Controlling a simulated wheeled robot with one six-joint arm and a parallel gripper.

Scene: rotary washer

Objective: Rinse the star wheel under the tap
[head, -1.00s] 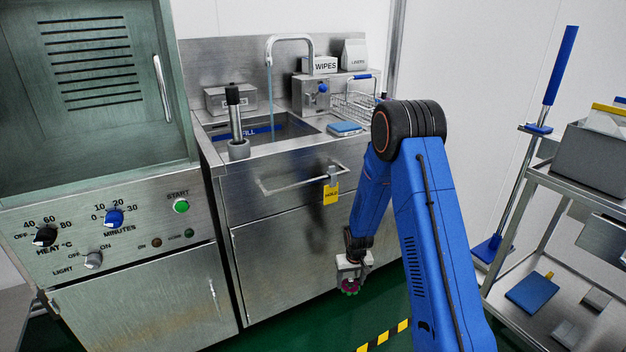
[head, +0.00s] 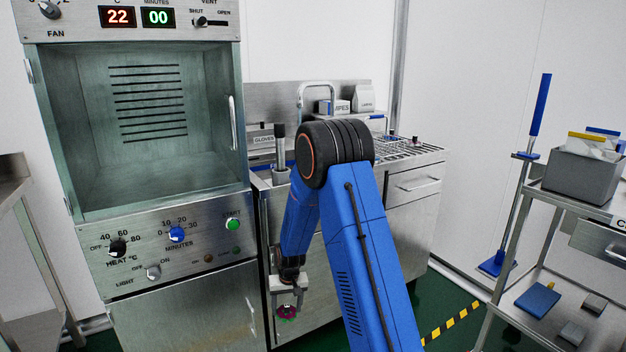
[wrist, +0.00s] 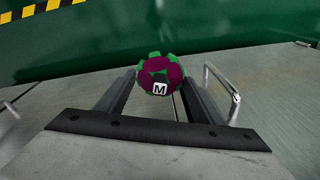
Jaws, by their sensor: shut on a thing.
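My gripper (head: 287,302) is shut on the star wheel (head: 286,312), a small magenta and green toothed wheel. It hangs low in front of the steel sink cabinet, below the counter. In the wrist view the wheel (wrist: 160,76) sits between the two dark fingers, with a white M tag facing me. The tap (head: 317,85) is a curved steel spout at the back of the sink counter, well above and behind the gripper. My arm hides most of the sink basin and the space below the spout.
A glass-fronted heating cabinet (head: 150,130) with knobs stands left, close to the gripper. A wire rack (head: 400,148) is on the counter's right. A steel trolley (head: 540,190) stands far right. A cabinet handle (wrist: 222,92) shows in the wrist view. Green floor lies below.

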